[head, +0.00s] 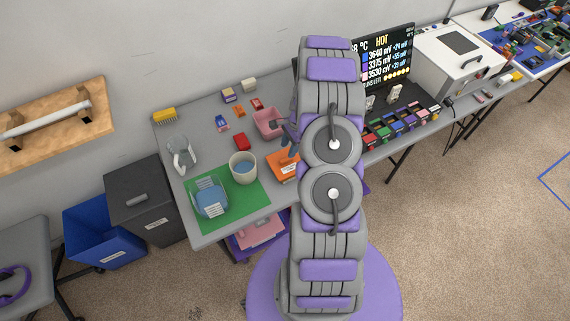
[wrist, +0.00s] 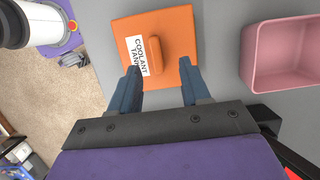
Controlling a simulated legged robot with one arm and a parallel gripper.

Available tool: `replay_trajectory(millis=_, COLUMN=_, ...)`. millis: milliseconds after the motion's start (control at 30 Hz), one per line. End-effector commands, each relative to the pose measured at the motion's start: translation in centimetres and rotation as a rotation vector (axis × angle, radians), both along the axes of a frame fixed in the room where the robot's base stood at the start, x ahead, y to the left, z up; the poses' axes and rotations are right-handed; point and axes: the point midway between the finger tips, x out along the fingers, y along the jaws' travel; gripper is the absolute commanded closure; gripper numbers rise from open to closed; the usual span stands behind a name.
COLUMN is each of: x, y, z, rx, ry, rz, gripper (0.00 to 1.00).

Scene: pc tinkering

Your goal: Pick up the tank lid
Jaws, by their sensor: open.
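The tank lid is an orange square plate with a raised handle bar and a white label reading "COOLANT TANK". In the wrist view the lid (wrist: 178,28) lies flat on the grey table, just beyond my fingertips. In the head view the lid (head: 284,168) is partly hidden behind my arm. My gripper (wrist: 160,72) is open and empty, its two blue fingers pointing at the lid with the handle (wrist: 156,48) lined up between them. I cannot tell the height gap. In the head view my gripper (head: 291,148) is mostly hidden by my arm.
A pink bin (wrist: 285,55) stands right of the lid in the wrist view.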

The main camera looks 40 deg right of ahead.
Motion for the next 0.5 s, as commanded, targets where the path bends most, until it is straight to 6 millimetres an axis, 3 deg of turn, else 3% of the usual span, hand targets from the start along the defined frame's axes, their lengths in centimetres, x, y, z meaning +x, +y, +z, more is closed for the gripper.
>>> replay_trajectory(millis=167, x=-0.1, y=0.5, z=-0.9, rx=-0.001, ry=0.000, rz=-0.001, gripper=0.53)
replay_trajectory(millis=500, x=-0.3, y=2.0, z=-4.9, rx=-0.006, ry=-0.001, rz=0.000, gripper=0.53)
